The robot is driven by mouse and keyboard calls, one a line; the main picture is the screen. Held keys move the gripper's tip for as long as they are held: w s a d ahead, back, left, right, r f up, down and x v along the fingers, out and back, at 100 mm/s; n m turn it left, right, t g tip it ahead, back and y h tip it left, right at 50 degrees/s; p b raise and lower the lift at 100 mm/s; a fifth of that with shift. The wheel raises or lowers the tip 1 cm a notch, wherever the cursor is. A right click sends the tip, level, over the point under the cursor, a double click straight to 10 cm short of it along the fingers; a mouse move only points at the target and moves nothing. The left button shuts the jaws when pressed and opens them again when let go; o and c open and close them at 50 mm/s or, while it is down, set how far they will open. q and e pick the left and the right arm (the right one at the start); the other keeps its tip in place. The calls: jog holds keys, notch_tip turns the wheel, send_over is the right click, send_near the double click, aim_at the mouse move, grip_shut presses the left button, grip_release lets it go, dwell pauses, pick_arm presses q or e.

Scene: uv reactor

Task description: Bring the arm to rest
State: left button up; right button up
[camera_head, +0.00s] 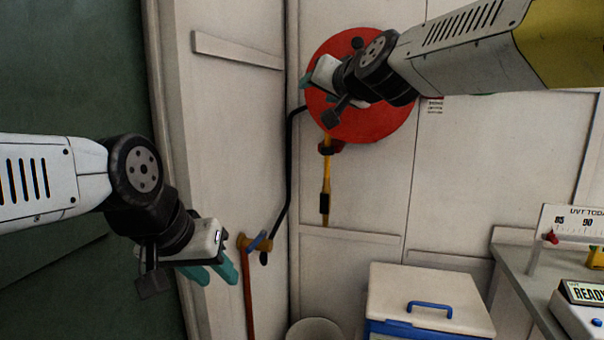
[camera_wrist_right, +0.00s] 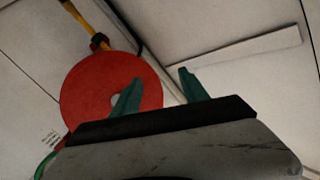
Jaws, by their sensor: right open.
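My right arm reaches in from the upper right in the head view. My right gripper (camera_head: 318,99) is in front of the red hose reel (camera_head: 372,125) on the back wall and hides part of it. In the right wrist view the two teal fingers of the right gripper (camera_wrist_right: 160,78) are apart with nothing between them. The red reel (camera_wrist_right: 85,95) shows behind them.
A white cooler box (camera_head: 425,292) with a blue handle stands at the bottom right. A grey bench (camera_head: 520,268) at the right carries a READY device (camera_head: 582,305) and a scale panel (camera_head: 575,224). A pipe with a brass valve (camera_head: 252,243) is just right of my left gripper.

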jog(key=s+d+f+g+h, duration=0.1)
jog(key=s+d+f+g, duration=0.2)
jog(key=s+f, duration=0.4)
jog(key=s+d+f+n+g+h, duration=0.1)
jog(key=s+d+f+g, duration=0.2)
jog(key=s+f, duration=0.4)
jog(key=s+d+f+n+g+h, duration=0.1)
jog(key=s+d+f+g, duration=0.2)
jog(key=s+f, duration=0.5)
notch_tip(320, 180, down, 7)
jog(key=shift+d+r+g, duration=0.15)
jog(key=shift+d+g, duration=0.25)
jog(key=shift+d, duration=0.35)
